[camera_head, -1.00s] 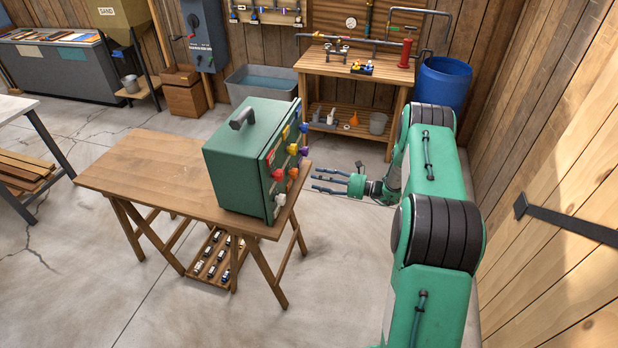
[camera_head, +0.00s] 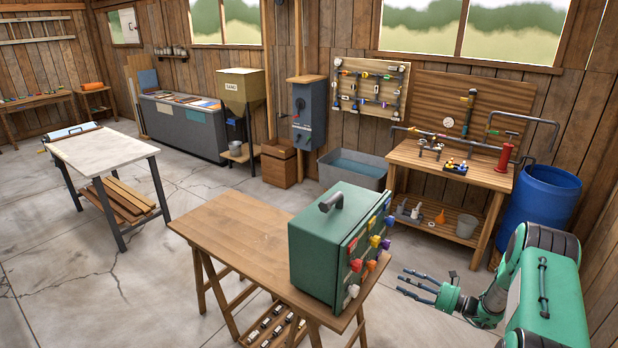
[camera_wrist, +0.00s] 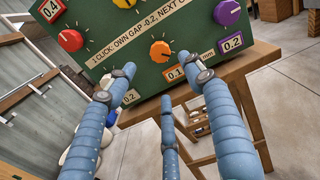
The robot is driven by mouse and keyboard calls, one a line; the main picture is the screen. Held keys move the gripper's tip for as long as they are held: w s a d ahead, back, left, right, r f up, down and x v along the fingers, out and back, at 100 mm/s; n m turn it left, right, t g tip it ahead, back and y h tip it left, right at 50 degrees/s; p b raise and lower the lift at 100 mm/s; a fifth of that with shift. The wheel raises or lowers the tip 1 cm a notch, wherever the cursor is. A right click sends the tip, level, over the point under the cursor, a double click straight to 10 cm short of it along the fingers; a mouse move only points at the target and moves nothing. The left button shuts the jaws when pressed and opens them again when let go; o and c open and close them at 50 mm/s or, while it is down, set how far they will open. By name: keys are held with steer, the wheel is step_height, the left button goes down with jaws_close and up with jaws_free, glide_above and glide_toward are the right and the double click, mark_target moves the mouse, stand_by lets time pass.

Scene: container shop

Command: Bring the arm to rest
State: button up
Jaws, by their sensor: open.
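My gripper (camera_head: 428,287) is open and empty, with its fingers spread, in the air to the right of the green box in the head view. My green arm (camera_head: 545,295) is bent at the lower right. In the wrist view the blue fingers (camera_wrist: 167,110) point toward the box's knob panel (camera_wrist: 130,50), with a visible gap between them. The panel carries a red knob (camera_wrist: 70,40), an orange knob (camera_wrist: 160,51) and a purple knob (camera_wrist: 227,13), with number tags beside them.
The green box (camera_head: 325,250) stands on a wooden trestle table (camera_head: 235,235). A workbench (camera_head: 450,170) with pipe fittings stands behind my gripper, and a blue barrel (camera_head: 540,205) is close behind my arm. Open concrete floor (camera_head: 105,285) lies at the left.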

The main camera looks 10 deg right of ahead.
steer(key=s+a+r+n+g, duration=0.2)
steer(key=a+r+n+g, duration=0.45)
steer(key=a+r, duration=0.75)
steer(key=s+a+r+n+g+h, duration=0.2)
steer(key=s+a+r+n+g, duration=0.3)
steer(key=s+a+r, duration=0.55)
steer(key=s+a+r+n+h, duration=0.3)
steer(key=s+a+r, duration=0.15)
steer(key=s, duration=0.25)
steer(key=s+a+r+n+h, duration=0.3)
steer(key=s+r+n, duration=0.15)
steer(key=s, duration=0.35)
steer(key=s+d+r+n+t+h, duration=0.1)
steer(key=s+r+n+t+h, duration=0.1)
steer(key=s, duration=0.5)
steer(key=s+d+r+n+t+h, duration=0.1)
steer(key=s+r+n+t+h, duration=0.1)
steer(key=s, duration=0.5)
steer(key=shift+s+r+n+h, duration=0.2)
steer(key=shift+r+n+h, duration=0.2)
steer(key=shift+r+n, duration=0.4)
steer(key=shift+f, duration=0.15)
